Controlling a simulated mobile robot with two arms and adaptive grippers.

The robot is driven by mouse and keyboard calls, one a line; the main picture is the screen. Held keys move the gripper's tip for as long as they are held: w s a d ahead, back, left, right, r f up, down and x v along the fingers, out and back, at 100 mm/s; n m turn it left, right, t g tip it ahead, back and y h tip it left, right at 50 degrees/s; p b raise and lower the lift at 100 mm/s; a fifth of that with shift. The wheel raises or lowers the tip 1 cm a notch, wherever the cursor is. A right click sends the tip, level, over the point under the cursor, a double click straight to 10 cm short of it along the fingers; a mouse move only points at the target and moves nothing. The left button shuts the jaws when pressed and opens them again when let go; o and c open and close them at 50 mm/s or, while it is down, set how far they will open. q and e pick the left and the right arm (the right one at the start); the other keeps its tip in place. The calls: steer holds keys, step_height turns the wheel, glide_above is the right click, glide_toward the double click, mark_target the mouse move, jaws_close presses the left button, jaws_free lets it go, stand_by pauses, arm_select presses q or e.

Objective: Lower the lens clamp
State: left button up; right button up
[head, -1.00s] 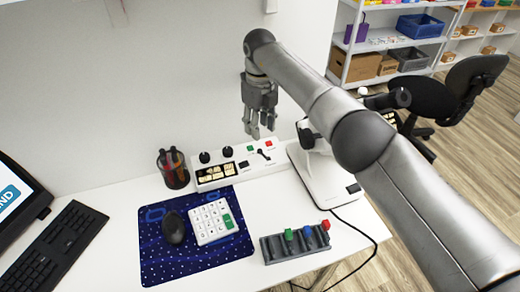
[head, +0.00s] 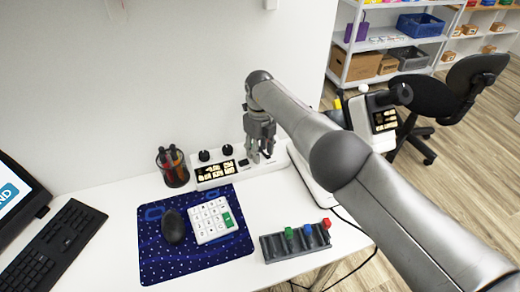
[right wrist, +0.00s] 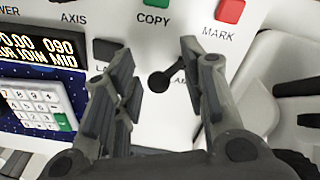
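The lens clamp lever is a short dark lever with a round black knob (right wrist: 159,82) on the white console (right wrist: 165,128), beside a label partly covered by a finger. In the right wrist view the knob lies between the fingertips of my right gripper (right wrist: 160,72), which is open, with a finger on either side. I cannot tell whether a finger touches it. In the head view my right gripper (head: 261,154) is low over the right part of the console and hides the lever. My left gripper is not in view.
Green copy and red mark (right wrist: 230,11) buttons sit just beyond the lever. A pen cup (head: 173,168) stands left of the console. In front are a keypad (head: 212,220), a mouse (head: 173,226) on a blue mat and a grey rack (head: 295,246) with coloured pieces.

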jaws_close()
steer(key=shift+w+d+f+g+y+b, duration=0.1)
steer(key=shift+d+g+y+b, duration=0.3)
steer(key=shift+y+b, duration=0.45)
steer(key=shift+d+b, duration=0.15)
steer(key=shift+b, duration=0.3)
steer(key=shift+r+y, duration=0.2)
steer(key=shift+y, duration=0.25)
steer(key=shift+r, duration=0.1)
